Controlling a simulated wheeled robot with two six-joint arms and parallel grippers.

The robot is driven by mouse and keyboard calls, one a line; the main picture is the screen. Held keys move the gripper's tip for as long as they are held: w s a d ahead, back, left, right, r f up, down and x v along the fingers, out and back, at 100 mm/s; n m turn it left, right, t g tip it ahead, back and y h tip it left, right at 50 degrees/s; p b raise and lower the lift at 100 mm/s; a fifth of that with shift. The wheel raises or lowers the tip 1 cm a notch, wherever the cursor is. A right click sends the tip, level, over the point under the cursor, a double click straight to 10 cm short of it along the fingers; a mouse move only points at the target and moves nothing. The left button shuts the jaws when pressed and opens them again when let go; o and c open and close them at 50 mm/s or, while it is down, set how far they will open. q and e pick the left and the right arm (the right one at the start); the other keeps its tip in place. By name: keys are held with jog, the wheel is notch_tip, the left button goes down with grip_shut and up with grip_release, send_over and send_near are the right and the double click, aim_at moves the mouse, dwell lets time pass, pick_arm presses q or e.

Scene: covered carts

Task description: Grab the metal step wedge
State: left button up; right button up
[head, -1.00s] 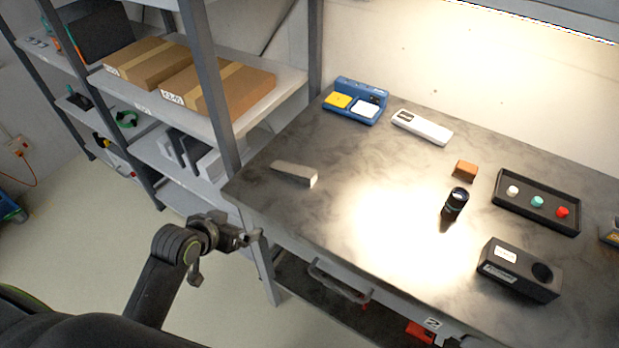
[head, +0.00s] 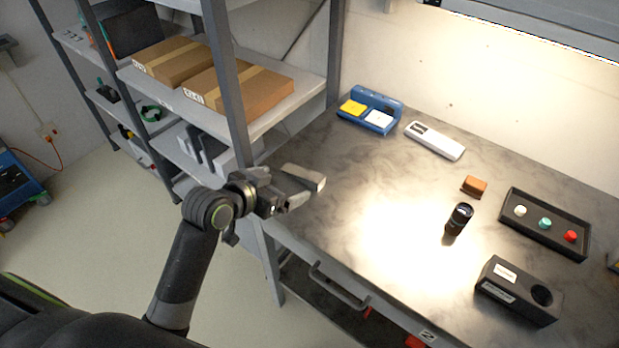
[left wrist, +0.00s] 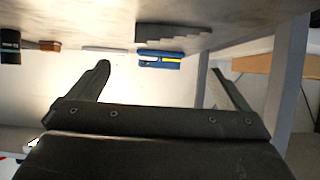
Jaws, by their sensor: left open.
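The metal step wedge (head: 305,177) is a small grey block on the dark worktop (head: 345,225), near its left edge. Its stepped profile shows in the upside-down left wrist view (left wrist: 172,38). My left gripper (head: 290,195) is at the worktop's left edge in the head view, right beside the wedge and covering its near left part. In the left wrist view the two fingers (left wrist: 160,68) are spread apart with nothing between them, and the wedge appears beyond the fingertips. I cannot tell whether a finger touches it. My right gripper is not in view.
A blue case (head: 370,112), a white device (head: 434,140), an orange-brown block (head: 474,186), a black cylinder (head: 458,219), a tray of coloured knobs (head: 545,222) and a black box (head: 516,291) stand farther right. A shelf post (head: 226,80) rises close left of the gripper.

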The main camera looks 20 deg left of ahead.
aim_at(305, 180)
pick_arm(q)
jog(key=shift+p+x, duration=0.65)
jog(key=shift+x, duration=4.5)
jog(key=c, duration=1.2)
